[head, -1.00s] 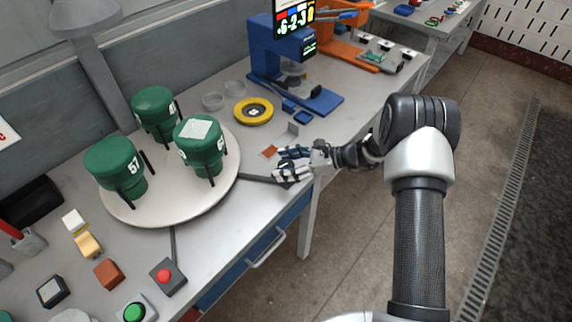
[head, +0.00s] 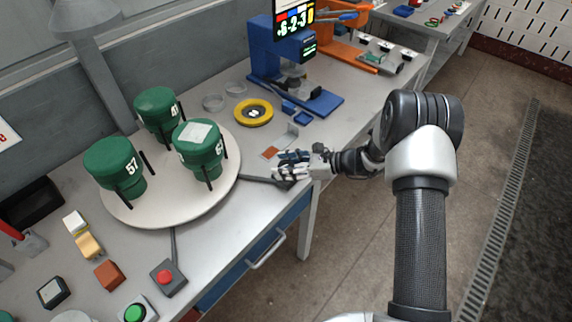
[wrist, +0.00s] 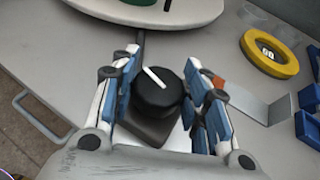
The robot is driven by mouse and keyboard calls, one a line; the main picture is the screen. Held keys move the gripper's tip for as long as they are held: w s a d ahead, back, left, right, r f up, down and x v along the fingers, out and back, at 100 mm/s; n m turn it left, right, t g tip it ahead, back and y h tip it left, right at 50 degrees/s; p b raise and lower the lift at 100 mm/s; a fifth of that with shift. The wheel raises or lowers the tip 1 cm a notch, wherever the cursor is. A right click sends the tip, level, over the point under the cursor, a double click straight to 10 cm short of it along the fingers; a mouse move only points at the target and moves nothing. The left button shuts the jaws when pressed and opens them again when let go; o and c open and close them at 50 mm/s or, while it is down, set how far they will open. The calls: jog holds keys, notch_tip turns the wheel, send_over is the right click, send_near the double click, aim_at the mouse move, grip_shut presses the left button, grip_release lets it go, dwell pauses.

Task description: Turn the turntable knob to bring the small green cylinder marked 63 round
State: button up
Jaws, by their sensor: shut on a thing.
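Three green cylinders stand on the round pale turntable (head: 128,214). One marked 57 (head: 112,156) is at the left, one whose label reads like 41 or 47 (head: 154,103) is at the back. A third (head: 200,150) with a white square on top is at the right; its label is partly hidden and seems to start with 6. My gripper (wrist: 163,82) has its blue-padded fingers either side of the black knob (wrist: 158,98), closed on it. The knob's white line points to the upper left. In the head view my gripper (head: 291,166) hides the knob.
A yellow ring (head: 253,113) and a blue press (head: 283,57) stand behind my gripper. A bent metal plate (head: 288,138) is close by. A red-button box (head: 168,277) and a green-button box (head: 136,313) sit at the front of the table.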

jog(key=shift+m+t+h, duration=0.3)
jog(key=shift+m+t, duration=0.7)
jog(key=shift+t, duration=0.2)
jog(key=o, duration=1)
jog(key=shift+d, duration=0.1)
jog(key=v, duration=1.2)
jog(key=shift+r, duration=0.15)
